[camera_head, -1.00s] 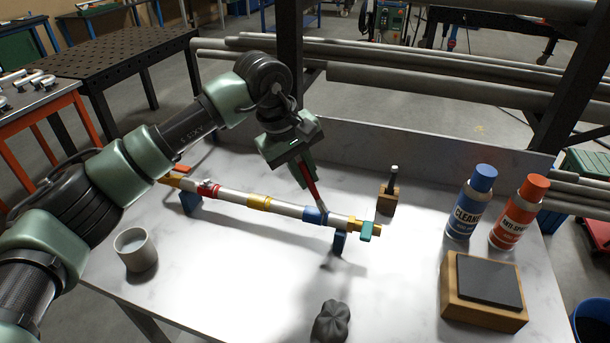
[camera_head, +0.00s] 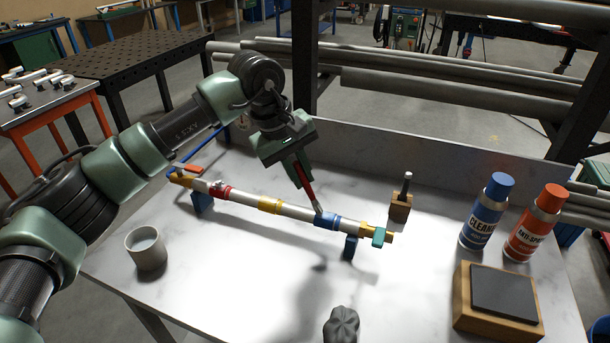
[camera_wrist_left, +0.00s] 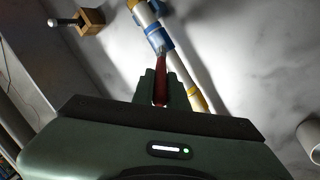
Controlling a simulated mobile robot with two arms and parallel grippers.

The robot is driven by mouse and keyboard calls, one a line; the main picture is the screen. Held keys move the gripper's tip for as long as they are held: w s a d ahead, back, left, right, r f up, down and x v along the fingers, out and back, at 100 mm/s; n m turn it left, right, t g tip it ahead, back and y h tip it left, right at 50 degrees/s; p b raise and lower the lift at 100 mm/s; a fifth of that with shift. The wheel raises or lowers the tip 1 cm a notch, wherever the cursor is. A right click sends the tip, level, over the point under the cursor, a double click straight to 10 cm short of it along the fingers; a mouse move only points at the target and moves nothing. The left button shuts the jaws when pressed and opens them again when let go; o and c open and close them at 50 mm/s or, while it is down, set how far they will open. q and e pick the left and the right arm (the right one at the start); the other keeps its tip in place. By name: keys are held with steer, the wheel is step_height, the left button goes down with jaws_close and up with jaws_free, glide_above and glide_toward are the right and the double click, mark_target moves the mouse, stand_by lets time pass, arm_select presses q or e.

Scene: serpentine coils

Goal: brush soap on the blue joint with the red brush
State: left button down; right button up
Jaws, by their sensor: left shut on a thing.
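My left gripper (camera_head: 301,174) is shut on the red brush (camera_head: 306,188), which points down at a tilt. The brush tip is at the left part of the blue joint (camera_head: 327,220) on the pipe, and seems to touch it. In the left wrist view the red brush (camera_wrist_left: 160,88) reaches from the fingers (camera_wrist_left: 160,90) to the blue joint (camera_wrist_left: 158,40). The pipe (camera_head: 294,211) lies across low blue supports and also bears a red joint (camera_head: 222,191) and a yellow joint (camera_head: 270,205). My right gripper is not in view.
A grey cup (camera_head: 146,249) stands at the left. A wooden block with a dark peg (camera_head: 400,207) stands behind the pipe. A blue can (camera_head: 485,212), a red can (camera_head: 536,223) and a wooden block with a dark pad (camera_head: 499,326) are at the right. A dark lumpy object (camera_head: 341,325) lies in front.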

mark_target(297, 163)
arm_select(q)
steer(key=shift+w+a, duration=0.15)
steer(key=shift+a, duration=0.25)
steer(key=shift+r+p, duration=1.6)
steer(key=shift+r, duration=1.4)
